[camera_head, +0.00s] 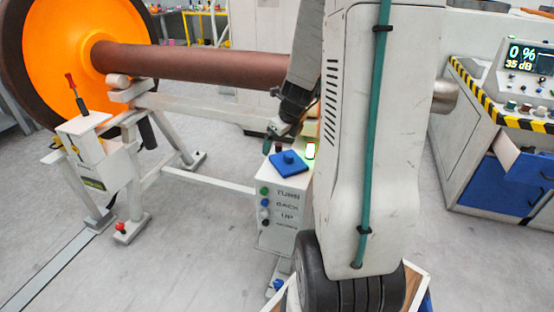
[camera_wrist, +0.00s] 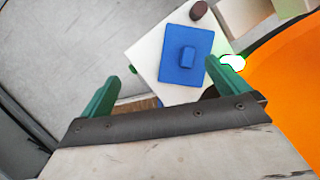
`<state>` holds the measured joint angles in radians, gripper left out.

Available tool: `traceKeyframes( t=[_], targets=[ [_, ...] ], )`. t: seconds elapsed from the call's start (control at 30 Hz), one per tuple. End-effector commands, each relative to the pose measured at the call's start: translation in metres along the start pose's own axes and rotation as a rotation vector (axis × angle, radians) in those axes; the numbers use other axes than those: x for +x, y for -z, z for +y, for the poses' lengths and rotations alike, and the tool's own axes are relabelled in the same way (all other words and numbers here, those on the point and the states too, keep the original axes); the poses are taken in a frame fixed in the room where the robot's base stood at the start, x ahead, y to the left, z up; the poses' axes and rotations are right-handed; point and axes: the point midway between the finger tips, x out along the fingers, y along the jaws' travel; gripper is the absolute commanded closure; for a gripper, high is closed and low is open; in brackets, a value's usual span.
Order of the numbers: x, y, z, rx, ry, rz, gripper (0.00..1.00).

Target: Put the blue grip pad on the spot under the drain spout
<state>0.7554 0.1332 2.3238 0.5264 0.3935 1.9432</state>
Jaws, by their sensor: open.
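The blue grip pad (camera_head: 289,166) is a flat square with a raised block in its middle. It lies on top of a white control box (camera_head: 281,205) in the head view. In the wrist view the pad (camera_wrist: 172,68) lies on the white box top, ahead of my gripper. My gripper (camera_wrist: 161,71) is open there, its two green fingers apart with nothing between them. In the head view my gripper (camera_head: 272,143) is partly hidden by my arm, close above the box. I cannot make out the drain spout or the spot under it.
A small dark brown cylinder (camera_wrist: 199,10) stands at the box top's edge, and a bright white, green-edged shape (camera_wrist: 232,62) is beside the pad. A wheelset with an orange wheel (camera_head: 72,40) and brown axle (camera_head: 190,64) rests on a grey stand. A console with an open drawer (camera_head: 530,160) stands right.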

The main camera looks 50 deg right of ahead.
Motion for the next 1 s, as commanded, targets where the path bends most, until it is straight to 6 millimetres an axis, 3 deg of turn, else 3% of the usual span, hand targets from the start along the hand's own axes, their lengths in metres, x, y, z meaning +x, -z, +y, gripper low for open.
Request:
traceKeyframes(
  t=[0.03,0.1,0.2,0.8,1.0],
  targets=[
    [0.012,0.01,-0.017,0.12,0.019,0.007,0.0],
    [0.021,0.018,-0.032,0.245,0.042,0.006,0.0],
    [0.031,0.025,-0.044,0.344,0.061,0.005,0.0],
    [0.098,0.026,-0.046,0.366,0.063,0.004,0.0],
    [0.107,0.026,-0.048,0.365,0.066,0.004,0.0]
  ],
)
